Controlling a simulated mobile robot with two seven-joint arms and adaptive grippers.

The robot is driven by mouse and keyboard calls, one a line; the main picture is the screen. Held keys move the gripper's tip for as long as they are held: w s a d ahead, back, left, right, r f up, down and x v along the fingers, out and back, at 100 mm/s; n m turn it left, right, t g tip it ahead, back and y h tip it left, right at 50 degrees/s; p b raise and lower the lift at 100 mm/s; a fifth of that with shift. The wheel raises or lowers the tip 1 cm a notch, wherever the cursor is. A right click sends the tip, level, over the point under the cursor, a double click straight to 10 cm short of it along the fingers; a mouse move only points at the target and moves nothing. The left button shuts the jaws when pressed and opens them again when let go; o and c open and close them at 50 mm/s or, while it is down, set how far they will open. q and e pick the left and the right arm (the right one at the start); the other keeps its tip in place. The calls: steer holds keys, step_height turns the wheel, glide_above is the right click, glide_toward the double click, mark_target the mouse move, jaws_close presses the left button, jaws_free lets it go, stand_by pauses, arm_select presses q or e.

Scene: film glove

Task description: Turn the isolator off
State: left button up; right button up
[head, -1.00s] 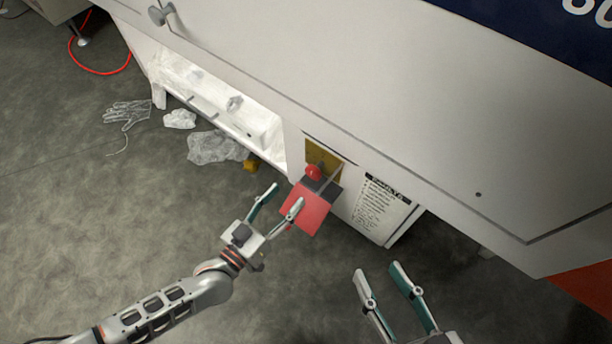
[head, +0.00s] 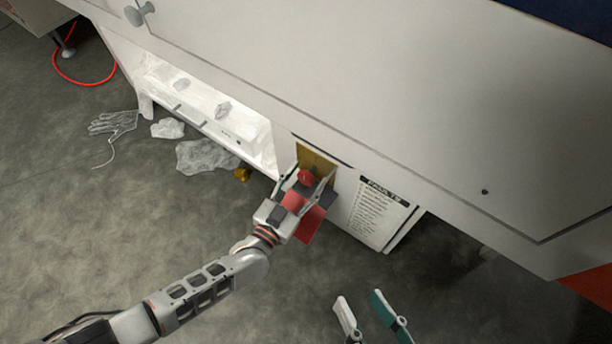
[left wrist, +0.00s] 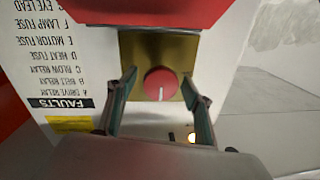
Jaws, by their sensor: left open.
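The isolator is a round red knob (head: 305,177) on a brass-yellow plate (head: 318,158), set in the white cabinet's front. The left wrist view shows the knob (left wrist: 161,84) face-on, with a white line running from near its middle toward the bottom of that picture. My left gripper (head: 313,167) is open, its fingers on either side of the knob. In the left wrist view its fingertips (left wrist: 159,74) show gaps to the knob; I see no contact. My right gripper (head: 358,296) is open and empty, low in the head view, away from the cabinet.
A red panel (head: 304,222) juts out just below the knob, close to my left gripper. A FAULTS list (head: 380,213) is on the cabinet right of it. Clear film scraps (head: 207,155), a film glove (head: 113,123) and a yellow piece (head: 242,174) lie on the floor at left.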

arm_select(q)
steer(key=shift+w+d+r, duration=0.1)
steer(key=shift+w, duration=0.05)
steer(key=c, duration=1.1)
